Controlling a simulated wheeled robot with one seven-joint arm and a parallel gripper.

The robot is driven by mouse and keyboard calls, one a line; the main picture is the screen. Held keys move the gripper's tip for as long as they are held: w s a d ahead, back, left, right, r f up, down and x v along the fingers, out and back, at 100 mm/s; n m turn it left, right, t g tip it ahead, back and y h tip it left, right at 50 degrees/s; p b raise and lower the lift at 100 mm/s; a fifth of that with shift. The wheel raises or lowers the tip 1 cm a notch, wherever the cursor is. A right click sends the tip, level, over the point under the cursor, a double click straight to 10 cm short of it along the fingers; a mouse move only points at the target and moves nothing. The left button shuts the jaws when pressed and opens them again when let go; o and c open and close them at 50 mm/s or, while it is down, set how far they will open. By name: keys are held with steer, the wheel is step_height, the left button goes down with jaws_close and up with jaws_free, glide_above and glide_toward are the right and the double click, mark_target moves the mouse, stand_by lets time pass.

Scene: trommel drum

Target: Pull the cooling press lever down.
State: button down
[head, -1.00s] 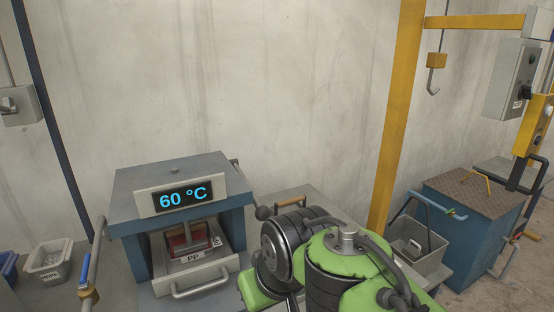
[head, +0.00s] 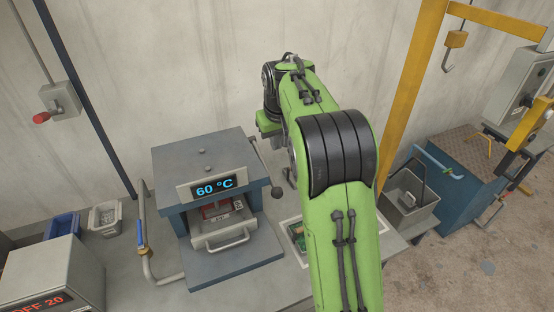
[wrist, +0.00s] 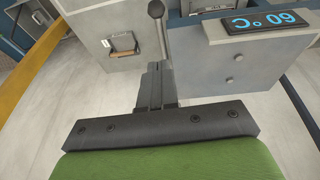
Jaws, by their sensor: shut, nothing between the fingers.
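The cooling press (head: 170,165) is a blue-grey box on the bench with a 60 °C display. Its lever (head: 264,166) is a thin rod on the right side, slanting down toward the front to a dark ball knob (head: 277,193). The knob also shows at the top of the wrist view (wrist: 156,8), beyond the fingers. My gripper (wrist: 158,68) is shut and empty beside the press's lever side, close to the rod; whether it touches is unclear. In the head view the fingers are not clearly visible near my arm's far end.
A white-edged tray (head: 301,259) with a green item lies right of the press. A grey bin (head: 408,205) and a yellow post (head: 407,100) stand farther right. A heater box reading OFF 20 (head: 50,280) is at front left. A blue-gripped handle (head: 143,235) stands left of the press.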

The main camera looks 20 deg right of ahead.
steer(key=x, duration=0.4)
steer(key=s+x, duration=0.1)
steer(key=x, duration=0.3)
steer(key=p+x, duration=0.1)
steer(key=x, duration=0.4)
steer(key=shift+s+d+f, duration=0.15)
steer(key=shift+d+f, duration=0.05)
steer(key=shift+f, duration=0.1)
steer(key=shift+f, duration=0.1)
